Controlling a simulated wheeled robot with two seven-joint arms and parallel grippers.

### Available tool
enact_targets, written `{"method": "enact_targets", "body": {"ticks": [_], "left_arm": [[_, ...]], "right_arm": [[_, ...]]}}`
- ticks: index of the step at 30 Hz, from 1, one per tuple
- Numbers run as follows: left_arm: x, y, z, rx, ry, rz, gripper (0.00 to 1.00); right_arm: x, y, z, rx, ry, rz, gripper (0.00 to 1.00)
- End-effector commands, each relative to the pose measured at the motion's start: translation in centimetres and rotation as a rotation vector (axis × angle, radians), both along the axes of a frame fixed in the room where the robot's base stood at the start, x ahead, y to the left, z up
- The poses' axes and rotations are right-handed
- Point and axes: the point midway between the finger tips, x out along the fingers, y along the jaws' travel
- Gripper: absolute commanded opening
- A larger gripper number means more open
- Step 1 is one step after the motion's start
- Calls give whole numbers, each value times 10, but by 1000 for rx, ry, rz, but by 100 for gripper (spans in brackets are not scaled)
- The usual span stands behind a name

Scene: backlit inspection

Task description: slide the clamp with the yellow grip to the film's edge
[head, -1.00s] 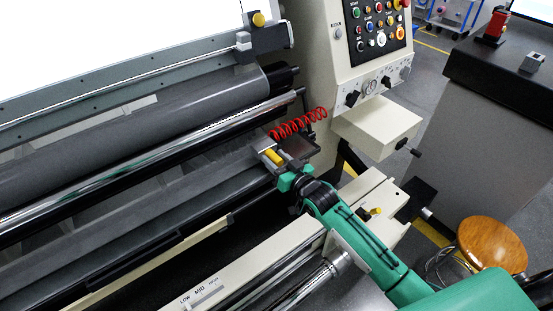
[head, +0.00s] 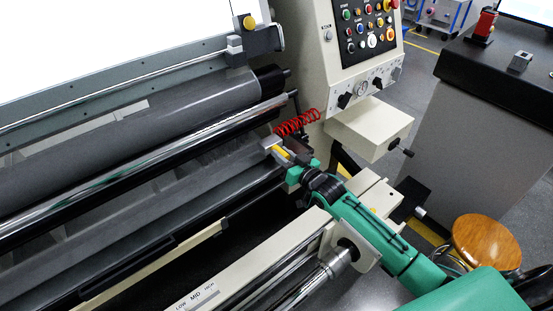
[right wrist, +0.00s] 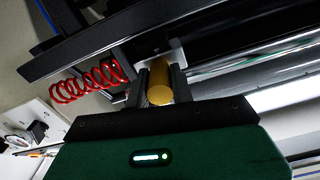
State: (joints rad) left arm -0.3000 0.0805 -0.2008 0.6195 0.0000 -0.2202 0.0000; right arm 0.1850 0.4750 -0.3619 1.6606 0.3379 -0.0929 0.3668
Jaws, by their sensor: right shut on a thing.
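The clamp's yellow grip (head: 281,150) shows at the front of a grey block (head: 270,143), at the right end of the rollers. My right gripper (head: 290,160) is shut on this yellow grip. In the right wrist view the grip (right wrist: 160,90) is a yellow cylinder between the two dark fingers. A grey sheet, which looks like the film (head: 140,190), runs below the chrome roller. I cannot make out exactly where its edge lies against the clamp. My left gripper is not in view.
A red coiled cable (head: 297,122) hangs just behind the clamp, and also shows in the right wrist view (right wrist: 90,80). A second yellow knob (head: 249,22) sits on the upper rail. A cream box (head: 368,128) juts out on the right. A beige beam (head: 260,260) runs in front.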

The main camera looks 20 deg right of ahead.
Motion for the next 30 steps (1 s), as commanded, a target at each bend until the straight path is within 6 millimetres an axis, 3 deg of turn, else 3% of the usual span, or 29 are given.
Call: {"method": "enact_targets", "body": {"ticks": [7, 8, 10, 11, 22, 30], "left_arm": [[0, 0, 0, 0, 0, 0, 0], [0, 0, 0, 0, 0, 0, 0], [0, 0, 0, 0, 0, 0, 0], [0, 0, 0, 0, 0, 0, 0], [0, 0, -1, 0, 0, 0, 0], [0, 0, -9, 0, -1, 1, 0]], "right_arm": [[0, 0, 0, 0, 0, 0, 0], [0, 0, 0, 0, 0, 0, 29], [0, 0, 0, 0, 0, 0, 43], [0, 0, 0, 0, 0, 0, 45], [-5, -2, -1, 1, 1, -1, 45], [-42, -15, -4, 0, 2, 0, 45]]}}
